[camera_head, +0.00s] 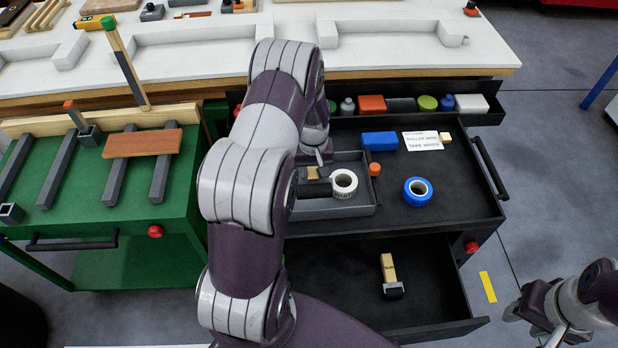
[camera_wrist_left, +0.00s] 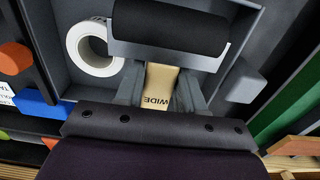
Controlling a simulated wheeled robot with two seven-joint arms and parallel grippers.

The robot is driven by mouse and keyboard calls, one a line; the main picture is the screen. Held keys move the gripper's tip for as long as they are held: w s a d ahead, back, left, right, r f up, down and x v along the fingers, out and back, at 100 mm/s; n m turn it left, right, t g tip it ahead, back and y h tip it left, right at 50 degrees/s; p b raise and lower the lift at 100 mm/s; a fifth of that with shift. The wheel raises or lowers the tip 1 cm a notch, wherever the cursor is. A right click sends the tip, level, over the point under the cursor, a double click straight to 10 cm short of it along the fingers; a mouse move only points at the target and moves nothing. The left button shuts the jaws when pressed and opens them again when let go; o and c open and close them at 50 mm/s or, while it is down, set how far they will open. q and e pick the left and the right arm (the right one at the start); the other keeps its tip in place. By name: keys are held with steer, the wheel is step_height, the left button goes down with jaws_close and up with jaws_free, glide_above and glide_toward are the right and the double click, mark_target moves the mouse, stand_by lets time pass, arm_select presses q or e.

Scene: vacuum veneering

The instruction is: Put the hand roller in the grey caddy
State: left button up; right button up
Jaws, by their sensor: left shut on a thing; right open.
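My left gripper (camera_head: 316,176) is at the grey caddy (camera_head: 335,213), largely hidden by my own arm in the head view. In the left wrist view (camera_wrist_left: 158,88) it is shut on the wooden handle, marked "WIDE", of a hand roller (camera_wrist_left: 172,25) with a wide black cylinder. The roller is over or inside the caddy; I cannot tell if it touches the floor. A white tape roll (camera_head: 344,183) is in the caddy beside it. A second, smaller roller (camera_head: 389,273) lies in the open lower drawer. My right gripper (camera_head: 538,312) is open and empty at the lower right.
The caddy stands on a black cart top (camera_head: 450,190) with a blue tape roll (camera_head: 417,191), an orange cap (camera_head: 375,169), a blue block (camera_head: 380,141) and a white note (camera_head: 423,140). A green cart (camera_head: 90,220) with clamp bars is at left. The drawer (camera_head: 430,300) juts out in front.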

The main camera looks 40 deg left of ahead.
mark_target(312, 174)
arm_select(q)
steer(key=shift+a+f, duration=0.9)
steer(key=shift+a, duration=0.1)
steer(key=f, duration=0.2)
steer(key=shift+s+f, duration=0.25)
steer(key=shift+f, duration=0.75)
steer(key=o, duration=1.1)
steer(key=shift+m, duration=0.4)
steer(key=r, duration=0.4)
steer(key=d+r, duration=0.1)
steer(key=r, duration=0.4)
steer(key=d+r, duration=0.1)
steer(key=r, duration=0.4)
steer(key=shift+d, duration=0.1)
steer(key=s+d+r+m, duration=0.3)
steer(key=s+d, duration=0.3)
steer(key=d, duration=0.1)
steer(key=s+d+r+m+t, duration=0.1)
steer(key=s+d+r+m, duration=0.3)
steer(key=s+d, duration=0.3)
steer(key=shift+d+r, duration=0.25)
steer(key=shift+d, duration=0.55)
